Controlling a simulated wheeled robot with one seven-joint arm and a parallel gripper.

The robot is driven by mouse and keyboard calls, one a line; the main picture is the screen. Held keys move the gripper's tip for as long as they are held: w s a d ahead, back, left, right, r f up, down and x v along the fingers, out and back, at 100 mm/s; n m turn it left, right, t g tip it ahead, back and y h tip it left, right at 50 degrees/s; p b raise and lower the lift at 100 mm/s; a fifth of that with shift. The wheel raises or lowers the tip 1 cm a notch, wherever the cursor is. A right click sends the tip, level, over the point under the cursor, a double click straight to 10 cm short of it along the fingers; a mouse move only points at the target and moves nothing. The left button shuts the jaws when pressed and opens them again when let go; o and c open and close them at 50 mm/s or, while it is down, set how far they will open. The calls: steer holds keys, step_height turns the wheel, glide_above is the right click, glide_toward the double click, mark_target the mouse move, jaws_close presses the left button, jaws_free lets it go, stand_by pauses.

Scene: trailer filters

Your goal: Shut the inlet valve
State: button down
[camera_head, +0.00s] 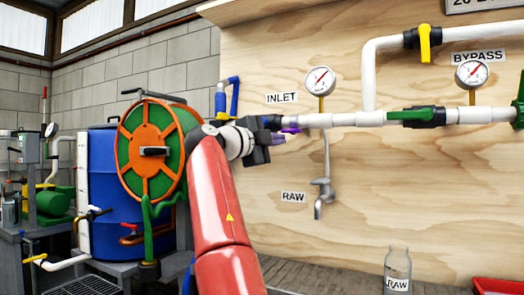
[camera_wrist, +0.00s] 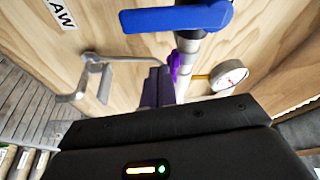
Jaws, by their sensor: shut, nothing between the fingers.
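The inlet valve's blue lever (camera_head: 235,97) stands upright left of the INLET label (camera_head: 282,98). In the wrist view the blue lever (camera_wrist: 178,17) lies across the top and looks crosswise to the pipe (camera_wrist: 190,58). My gripper (camera_head: 290,132) is in front of the board, just below the inlet pipe (camera_head: 340,119). Its purple fingers (camera_wrist: 165,85) are shut and empty, apart from the lever in the wrist view. I cannot tell whether a fingertip touches the pipe. My wrist hides part of the valve area.
A gauge (camera_head: 320,81) rises from the pipe, and a RAW sample tap (camera_head: 322,190) hangs below. Farther right are a green lever (camera_head: 413,115) and a yellow one (camera_head: 424,43). A hose reel (camera_head: 150,150) and blue drum (camera_head: 103,190) stand left. A RAW bottle (camera_head: 397,270) is below.

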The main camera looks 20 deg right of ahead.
steer(key=r+v, duration=0.1)
steer(key=v, duration=0.9)
steer(key=d+f+n+y, duration=0.5)
steer(key=d+f+n, duration=0.2)
steer(key=d+f, duration=0.15)
steer(key=s+a+f+n+t+y, duration=0.1)
steer(key=s+f+n+y, duration=0.25)
steer(key=f, duration=0.25)
steer(key=s+f+n+y, duration=0.2)
steer(key=f+n, duration=0.3)
steer(key=f, duration=0.1)
steer(key=s+a+f+n+y, duration=0.2)
steer(key=s+a+f+n, duration=0.3)
steer(key=s+f, duration=0.3)
steer(key=s+a+f+n+g+y, duration=0.1)
steer(key=s+a+f+n+y, duration=0.25)
steer(key=s+a+f, duration=0.55)
steer(key=s+a+f+n+y, duration=0.2)
steer(key=s+f+n, duration=0.35)
steer(key=f, duration=0.55)
step_height(320, 180, up, 13)
steer(key=p, duration=1.2)
steer(key=shift+a+g+p, duration=0.25)
steer(key=shift+g+p, duration=0.05)
steer(key=shift+p, duration=0.1)
